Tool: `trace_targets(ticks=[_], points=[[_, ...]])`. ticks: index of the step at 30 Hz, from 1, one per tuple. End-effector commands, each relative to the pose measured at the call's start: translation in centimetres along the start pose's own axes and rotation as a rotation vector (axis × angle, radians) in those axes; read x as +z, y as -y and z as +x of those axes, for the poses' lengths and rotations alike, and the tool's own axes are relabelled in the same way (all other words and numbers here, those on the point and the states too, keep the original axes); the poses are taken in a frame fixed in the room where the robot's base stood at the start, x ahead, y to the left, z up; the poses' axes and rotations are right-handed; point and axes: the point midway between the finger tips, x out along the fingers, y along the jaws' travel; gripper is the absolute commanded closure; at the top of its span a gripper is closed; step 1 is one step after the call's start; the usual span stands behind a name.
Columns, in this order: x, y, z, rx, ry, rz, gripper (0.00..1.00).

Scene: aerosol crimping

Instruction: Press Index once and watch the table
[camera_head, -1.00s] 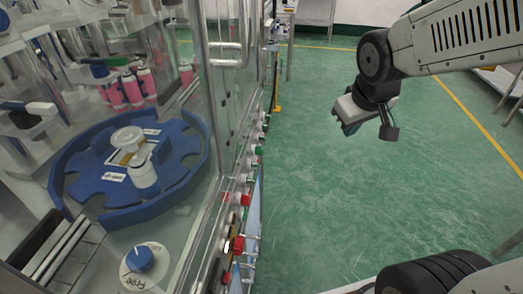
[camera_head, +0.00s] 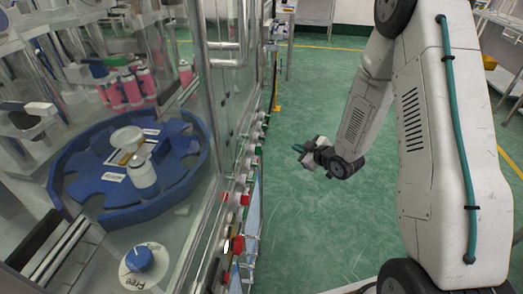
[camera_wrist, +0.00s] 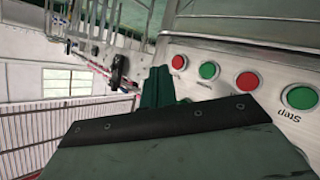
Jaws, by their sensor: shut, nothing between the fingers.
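The blue round table (camera_head: 85,190) with notched slots sits behind the clear guard in the head view. A white can (camera_head: 142,173) stands near its hub. My gripper (camera_head: 300,149) is shut and empty, in the air to the right of the machine's button rail. In the wrist view its dark green fingers (camera_wrist: 158,88) point towards the button panel. The panel shows a red button (camera_wrist: 178,62), a green button (camera_wrist: 208,70), another red one (camera_wrist: 247,81) and a green one (camera_wrist: 301,97) labelled Step, upside down. I cannot read an Index label.
The button rail (camera_head: 238,205) runs along the machine's right side, with a red knob (camera_head: 238,244) near its front. Pink cans (camera_head: 131,89) stand at the back inside. A blue dial (camera_head: 139,258) marked Free is at the front. The green floor (camera_head: 290,215) is open.

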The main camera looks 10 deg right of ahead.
Motion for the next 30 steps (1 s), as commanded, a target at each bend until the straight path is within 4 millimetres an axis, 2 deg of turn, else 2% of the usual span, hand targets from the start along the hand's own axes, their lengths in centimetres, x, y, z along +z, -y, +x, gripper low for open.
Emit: trace_targets(ticks=[1,6,18,23,30], points=[[0.8,0.7,0.3,-0.003,-0.028,0.004,1.00],[1.5,1.8,0.5,0.000,-0.098,0.007,1.00],[1.4,1.9,0.5,0.001,-0.112,0.006,1.00],[0.9,2.4,1.1,-0.001,-0.112,0.006,1.00],[-0.9,4.0,3.1,-0.002,-0.113,0.004,1.00]])
